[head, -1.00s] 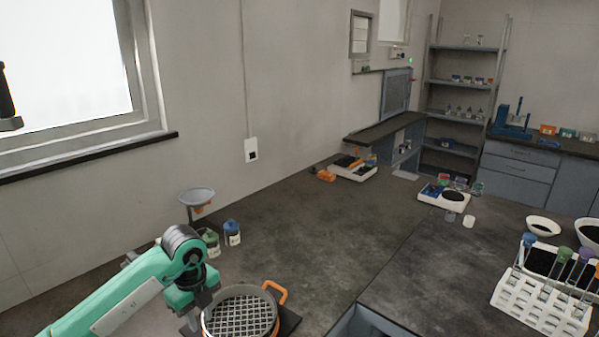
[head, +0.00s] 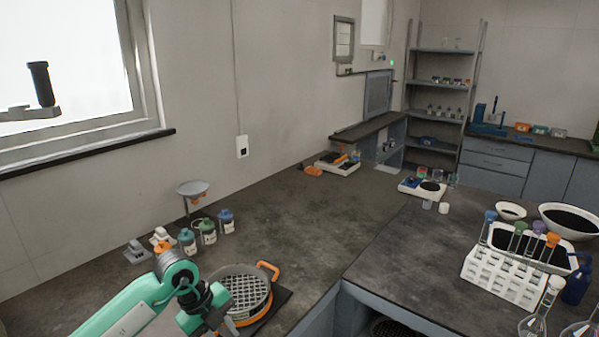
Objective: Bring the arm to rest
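My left arm, green with a dark wrist, comes in from the lower left. Its gripper (head: 219,318) is at the bottom of the head view, beside the left edge of the sieve. The fingers are dark and partly hidden, so I cannot tell whether they are open or shut, or whether they touch the sieve. The round sieve (head: 240,291) has a pale mesh and an orange handle at its right. It sits upright over an orange ring on a dark plate (head: 284,303). My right gripper is not in view.
Several small bottles (head: 207,232) and a dish on a stand (head: 193,188) are behind the arm. A white tube rack (head: 515,280) stands on the right counter. The middle bench (head: 285,215) is clear. A grey part with a black cylinder (head: 40,84) shows before the window.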

